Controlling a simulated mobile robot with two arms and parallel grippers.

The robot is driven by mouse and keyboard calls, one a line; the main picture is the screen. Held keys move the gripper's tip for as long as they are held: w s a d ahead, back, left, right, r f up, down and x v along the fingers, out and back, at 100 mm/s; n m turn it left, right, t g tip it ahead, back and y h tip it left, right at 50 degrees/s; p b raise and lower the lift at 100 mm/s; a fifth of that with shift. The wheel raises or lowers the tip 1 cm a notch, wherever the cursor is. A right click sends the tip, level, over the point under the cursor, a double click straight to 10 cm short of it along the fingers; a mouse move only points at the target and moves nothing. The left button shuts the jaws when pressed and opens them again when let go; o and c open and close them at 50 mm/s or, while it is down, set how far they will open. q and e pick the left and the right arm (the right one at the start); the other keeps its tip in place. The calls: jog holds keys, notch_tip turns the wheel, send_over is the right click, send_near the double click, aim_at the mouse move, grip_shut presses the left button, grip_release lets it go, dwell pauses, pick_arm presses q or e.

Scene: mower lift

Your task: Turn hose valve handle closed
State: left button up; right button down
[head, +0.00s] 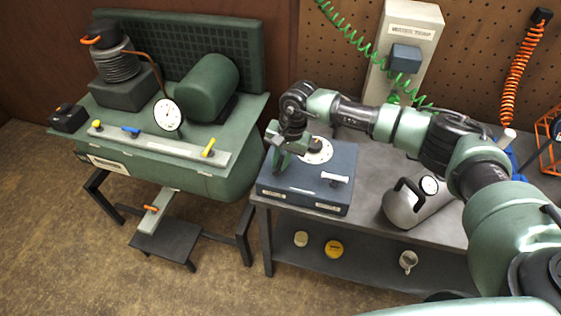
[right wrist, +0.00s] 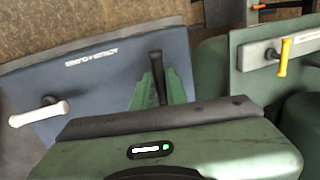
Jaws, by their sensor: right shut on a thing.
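My right gripper (head: 278,152) is over the left part of a blue-grey box (head: 330,203) on the workbench. In the right wrist view its green fingers (right wrist: 160,92) are shut around a dark upright handle (right wrist: 157,66) on the box top. A white handle (head: 335,179) stands at the box's front right; it also shows in the right wrist view (right wrist: 38,113). Lettering beside the handles is too small to read surely. I cannot tell which handle is the hose valve's. My left gripper is not in view.
A green compressor at left has a strip with yellow (head: 208,148) and blue (head: 130,131) handles. An orange handle (head: 150,208) is below.

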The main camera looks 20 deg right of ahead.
jog(key=m+b, duration=0.3)
jog(key=shift+a+f+t+h, duration=0.1)
jog(key=shift+f+t+h, duration=0.1)
jog(key=shift+t+h, duration=0.1)
jog(key=m+b, duration=0.5)
jog(key=m, duration=0.1)
jog(key=shift+h, duration=0.4)
jog(key=m+b, duration=0.3)
jog(key=m, duration=0.1)
jog(key=shift+a+r+h+b, duration=0.1)
jog(key=shift+h+b, duration=0.3)
jog(key=shift+r+m+h+b, duration=0.15)
jog(key=shift+m+h+b, duration=0.25)
jog(key=shift+m+b, duration=1.25)
jog(key=shift+m+p, duration=0.45)
jog(key=shift+m, duration=0.2)
jog(key=c, duration=1.4)
grip_release()
jog(key=shift+s+a, duration=0.1)
jog(key=shift+c, duration=0.2)
